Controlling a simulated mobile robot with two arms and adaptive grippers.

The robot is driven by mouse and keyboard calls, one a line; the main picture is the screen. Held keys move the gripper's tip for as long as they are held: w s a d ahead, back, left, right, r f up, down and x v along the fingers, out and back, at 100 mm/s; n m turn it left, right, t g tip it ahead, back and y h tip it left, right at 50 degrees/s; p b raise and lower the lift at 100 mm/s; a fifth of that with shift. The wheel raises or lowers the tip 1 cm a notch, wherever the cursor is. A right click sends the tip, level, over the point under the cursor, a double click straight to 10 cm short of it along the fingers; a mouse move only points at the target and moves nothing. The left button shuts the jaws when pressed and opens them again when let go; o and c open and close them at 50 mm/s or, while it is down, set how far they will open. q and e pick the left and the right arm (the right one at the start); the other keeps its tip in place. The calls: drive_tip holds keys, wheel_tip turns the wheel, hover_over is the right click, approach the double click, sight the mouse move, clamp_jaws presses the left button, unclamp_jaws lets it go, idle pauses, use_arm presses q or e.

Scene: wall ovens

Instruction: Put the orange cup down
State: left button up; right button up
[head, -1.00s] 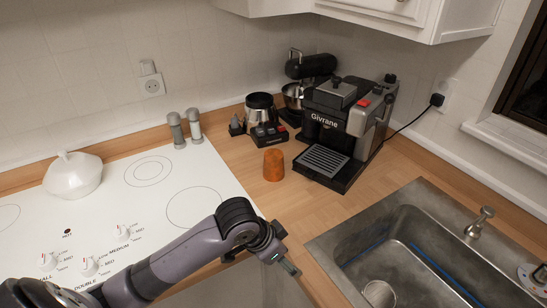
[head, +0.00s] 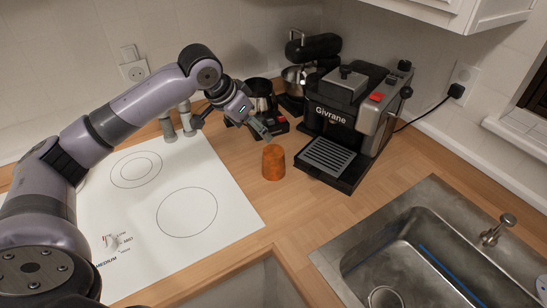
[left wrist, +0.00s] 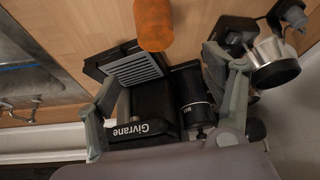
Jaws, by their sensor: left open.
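The orange cup (head: 273,162) stands on the wooden counter (head: 300,213), between the white cooktop and the coffee machine. It also shows at the top of the left wrist view (left wrist: 153,24). My left gripper (head: 262,130) is open and empty, just above and behind the cup in the head view, apart from it. In the left wrist view the two fingers of my left gripper (left wrist: 170,78) are spread, and the cup lies beyond their tips. My right gripper is not in view.
The black coffee machine (head: 352,118) stands right of the cup. A small scale and metal jug (head: 262,92) are behind my left gripper. The white cooktop (head: 160,250) is at left, the sink (head: 440,245) at right. Bare counter lies in front of the cup.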

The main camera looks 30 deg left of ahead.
use_arm(q)
drive_tip(key=p, duration=0.1)
hover_over(273, 151)
drive_tip(key=s+a, duration=0.2)
drive_tip(key=f, duration=0.6)
drive_tip(key=shift+s+d+f, duration=0.1)
drive_tip(key=shift+d+f, duration=0.05)
drive_tip(key=shift+d, duration=0.05)
drive_tip(key=shift+w+d+f, duration=0.15)
drive_tip(key=shift+w+f, duration=0.1)
drive_tip(key=shift+f, duration=0.35)
drive_tip(key=shift+w+d+f+p, duration=0.1)
drive_tip(key=shift+f+p, duration=0.1)
drive_tip(key=shift+p, duration=0.2)
drive_tip(key=p+x, duration=0.1)
drive_tip(key=x, duration=0.3)
drive_tip(key=shift+d+f+p, duration=0.2)
drive_tip(key=shift+p, duration=0.1)
drive_tip(key=shift+d+f, duration=0.1)
drive_tip(key=shift+f, duration=0.1)
drive_tip(key=shift+c, duration=0.5)
